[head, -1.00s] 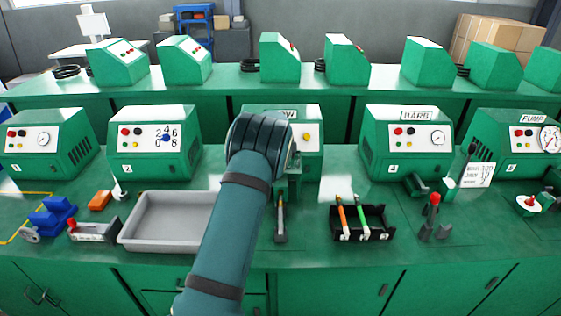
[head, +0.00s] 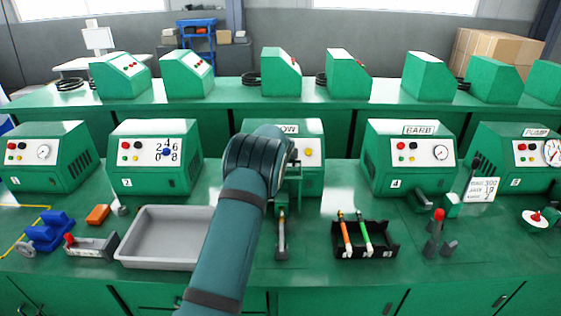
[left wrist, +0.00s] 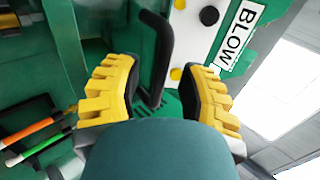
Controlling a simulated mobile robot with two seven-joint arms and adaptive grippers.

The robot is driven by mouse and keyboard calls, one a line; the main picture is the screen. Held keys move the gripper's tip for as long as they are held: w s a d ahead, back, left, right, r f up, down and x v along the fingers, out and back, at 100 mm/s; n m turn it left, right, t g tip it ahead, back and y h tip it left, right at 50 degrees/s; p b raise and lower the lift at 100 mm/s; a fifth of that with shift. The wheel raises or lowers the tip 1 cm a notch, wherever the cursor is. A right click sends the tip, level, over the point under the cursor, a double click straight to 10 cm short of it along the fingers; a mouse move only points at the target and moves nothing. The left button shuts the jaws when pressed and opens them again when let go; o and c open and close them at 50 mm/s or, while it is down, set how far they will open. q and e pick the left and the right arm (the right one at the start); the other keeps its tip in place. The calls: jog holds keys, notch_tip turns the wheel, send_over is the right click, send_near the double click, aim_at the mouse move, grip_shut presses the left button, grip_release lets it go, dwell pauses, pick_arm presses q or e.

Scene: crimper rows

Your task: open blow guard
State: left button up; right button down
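The blow machine (head: 311,150) is a green box with a "BLOW" label, partly hidden behind my left arm in the head view. Its label and panel also show in the left wrist view (left wrist: 238,35). A bent black handle (left wrist: 163,55) stands in front of its green body in that view. My left gripper (left wrist: 160,95) is open. Its yellow-padded fingers are on either side of the handle's lower part, with visible gaps to it. In the head view my wrist hides the fingers and most of the guard area. My right gripper is not in view.
A grey tray (head: 128,252) lies left of my arm. A black tray (head: 390,251) with orange and green tools lies to the right, and a red-knobbed lever (head: 436,228) stands farther right. Other green machines flank the blow machine. Some bench is clear between these items.

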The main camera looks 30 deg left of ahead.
pick_arm(q)
jog(key=shift+s+f, duration=0.1)
jog(key=shift+f, duration=0.2)
jog(key=shift+r, duration=0.1)
jog(key=v, duration=1.2)
